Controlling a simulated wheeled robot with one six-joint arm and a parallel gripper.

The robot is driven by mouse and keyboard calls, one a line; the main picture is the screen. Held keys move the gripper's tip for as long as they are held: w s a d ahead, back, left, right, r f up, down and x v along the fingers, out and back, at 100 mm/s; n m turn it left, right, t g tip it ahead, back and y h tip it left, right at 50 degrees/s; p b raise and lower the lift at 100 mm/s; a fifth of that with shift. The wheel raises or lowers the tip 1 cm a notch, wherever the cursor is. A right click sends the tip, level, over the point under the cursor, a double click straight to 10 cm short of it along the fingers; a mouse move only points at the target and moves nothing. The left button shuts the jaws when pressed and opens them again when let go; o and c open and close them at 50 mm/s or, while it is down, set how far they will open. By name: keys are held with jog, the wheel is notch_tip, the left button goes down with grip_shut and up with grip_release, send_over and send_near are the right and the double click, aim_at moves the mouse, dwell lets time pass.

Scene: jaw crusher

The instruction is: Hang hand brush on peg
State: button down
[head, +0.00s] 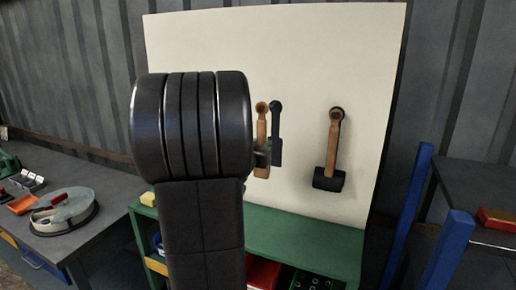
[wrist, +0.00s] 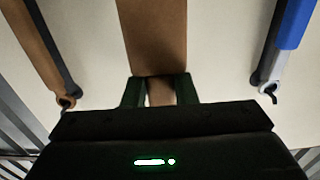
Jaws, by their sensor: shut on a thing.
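The hand brush (head: 262,128) is upright in front of the pale board, its wooden handle end with a round eye at the top. A dark shadow of it falls on the board just to its right. My gripper (head: 262,157) is shut on it, mostly hidden behind my arm. In the wrist view my gripper (wrist: 159,90) has its two dark fingers on either side of the brown wood of the brush (wrist: 155,35). The brush's bristles cannot be made out. I cannot see a peg for it, nor tell whether its eye touches one.
On the pale board (head: 300,60), a wooden-handled mallet (head: 333,150) hangs to the right. A blue and silver tool (wrist: 290,30) hangs on a hook in the wrist view. A green shelf (head: 310,240) stands below. A grey bench (head: 100,190) is at left, blue posts (head: 412,200) at right.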

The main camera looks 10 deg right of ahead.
aim_at(275, 137)
jog(key=shift+f+b+x, duration=0.2)
jog(key=shift+b+x, duration=0.2)
jog(key=shift+x, duration=1.55)
jog(key=shift+f+b+x, duration=0.15)
jog(key=shift+b+x, duration=0.2)
jog(key=shift+x, duration=1.55)
jog(key=shift+w+d+f, duration=0.35)
jog(key=shift+w+f, duration=0.05)
jog(key=shift+w, duration=0.1)
jog(key=shift+f, duration=0.1)
jog(key=c, duration=1.1)
grip_release()
jog(key=shift+w+d+f, duration=0.1)
jog(key=b+v, duration=0.1)
jog(key=v, duration=1.3)
jog(key=shift+b, duration=0.35)
